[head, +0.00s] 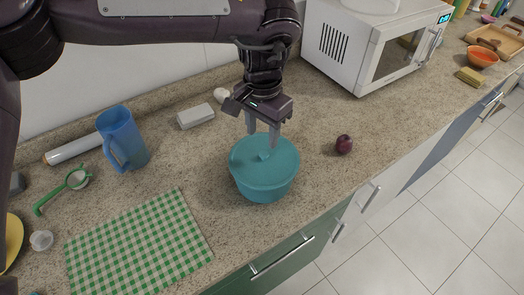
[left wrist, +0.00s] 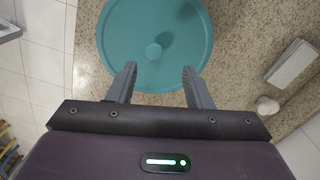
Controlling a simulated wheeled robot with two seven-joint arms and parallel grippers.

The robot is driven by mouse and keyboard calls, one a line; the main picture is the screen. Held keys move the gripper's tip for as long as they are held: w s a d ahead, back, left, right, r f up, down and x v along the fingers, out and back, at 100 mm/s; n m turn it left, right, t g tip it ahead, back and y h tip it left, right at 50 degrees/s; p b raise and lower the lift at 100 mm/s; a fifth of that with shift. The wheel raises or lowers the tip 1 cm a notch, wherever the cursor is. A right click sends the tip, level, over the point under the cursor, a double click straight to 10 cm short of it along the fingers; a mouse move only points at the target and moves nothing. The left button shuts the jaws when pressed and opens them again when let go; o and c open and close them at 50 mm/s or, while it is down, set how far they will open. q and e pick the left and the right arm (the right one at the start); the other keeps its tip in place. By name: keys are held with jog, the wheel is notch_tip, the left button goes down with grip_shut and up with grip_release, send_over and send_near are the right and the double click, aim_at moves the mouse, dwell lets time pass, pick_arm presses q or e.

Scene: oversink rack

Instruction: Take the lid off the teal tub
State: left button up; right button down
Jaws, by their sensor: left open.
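The teal tub (head: 264,188) stands upright on the speckled counter in the head view. Its round teal lid (head: 248,170) sits on top, with a small raised knob (head: 265,155) at the middle. My left gripper (head: 263,135) points down just above the lid, with its two grey fingers apart around the knob's place. In the left wrist view the lid (left wrist: 190,30) fills the upper middle, and the knob (left wrist: 155,50) lies ahead of and between the open fingers (left wrist: 158,80). Contact between fingers and knob cannot be told. My right gripper is not in view.
A blue pitcher (head: 122,140), a grey-white block (head: 195,116) and a green checked cloth (head: 140,245) lie to the left. A dark red onion-like ball (head: 344,144) is to the right. A white microwave (head: 365,45) stands behind. Bare counter surrounds the tub.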

aim_at(264, 153)
pick_arm(q)
jog(key=f, duration=0.1)
jog(key=f+p, duration=0.1)
jog(key=f, duration=0.1)
jog(key=f+p, duration=0.1)
jog(key=shift+s+d+f, duration=0.15)
jog(key=shift+s+f, duration=0.1)
jog(key=shift+s, duration=0.1)
jog(key=shift+f, duration=0.45)
grip_shut()
